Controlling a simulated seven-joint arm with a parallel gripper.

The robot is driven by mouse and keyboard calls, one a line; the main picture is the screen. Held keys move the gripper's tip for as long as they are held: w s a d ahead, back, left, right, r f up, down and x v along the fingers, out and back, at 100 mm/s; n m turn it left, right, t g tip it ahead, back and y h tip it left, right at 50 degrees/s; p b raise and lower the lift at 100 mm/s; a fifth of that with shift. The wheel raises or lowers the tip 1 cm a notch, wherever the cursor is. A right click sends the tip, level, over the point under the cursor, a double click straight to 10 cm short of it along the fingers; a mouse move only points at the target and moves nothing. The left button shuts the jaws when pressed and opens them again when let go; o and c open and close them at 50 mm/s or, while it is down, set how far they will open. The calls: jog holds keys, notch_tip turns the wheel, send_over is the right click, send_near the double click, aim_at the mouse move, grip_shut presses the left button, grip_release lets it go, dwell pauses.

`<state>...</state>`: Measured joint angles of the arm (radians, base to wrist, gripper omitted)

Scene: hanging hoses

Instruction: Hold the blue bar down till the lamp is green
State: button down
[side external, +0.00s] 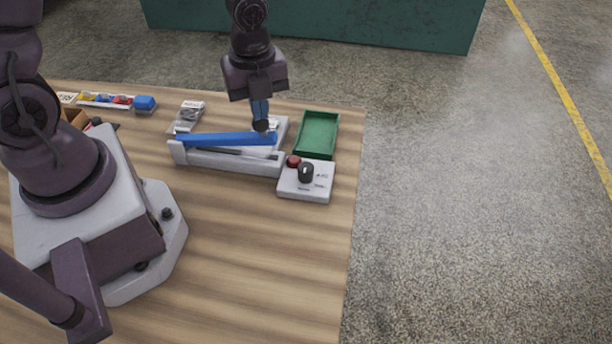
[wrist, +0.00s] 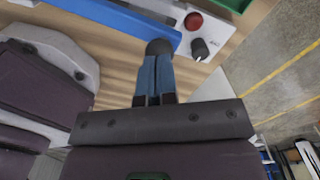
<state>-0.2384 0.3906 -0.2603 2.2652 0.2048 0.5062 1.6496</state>
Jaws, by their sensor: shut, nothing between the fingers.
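The blue bar (side external: 215,139) lies along a light grey hinged frame (side external: 228,161), and its right end stands above the frame. It also shows in the wrist view (wrist: 105,14). My gripper (side external: 260,125) is shut and empty, pointing down with its dark fingertips at the bar near its right end. I cannot tell whether they touch it or are just above or behind it. In the wrist view the fingertips (wrist: 160,47) are by the bar's edge. A red dome (side external: 293,161), perhaps the lamp, is on a grey control box (side external: 318,184); it is red in the wrist view (wrist: 193,21).
The box has a black knob (side external: 306,172). A green tray (side external: 334,130) stands behind it, close to the table's right edge. A clear packet (side external: 188,115) lies behind the bar. A blue block (side external: 145,103) and a tray of small coloured parts are at the back left. The front wooden table is clear.

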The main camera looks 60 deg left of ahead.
jog(key=shift+w+d+f, duration=0.15)
jog(key=shift+d+f, duration=0.05)
jog(key=shift+f, duration=0.65)
jog(key=shift+w+d+f, duration=0.15)
jog(key=shift+f, duration=0.7)
dwell(2.3)
jog(key=shift+s+a+r, duration=0.15)
jog(key=shift+r, duration=0.5)
jog(key=shift+s+a+r, duration=0.1)
jog(key=shift+a+r, duration=0.05)
jog(key=shift+r, duration=0.5)
jog(key=shift+s+a+r, duration=0.15)
jog(key=shift+r, duration=0.5)
jog(key=s+a+r, duration=0.3)
jog(key=r, duration=0.5)
jog(key=s+a+r, duration=0.4)
jog(key=r, duration=0.5)
jog(key=shift+s+a, duration=0.15)
jog(key=shift+s, duration=0.05)
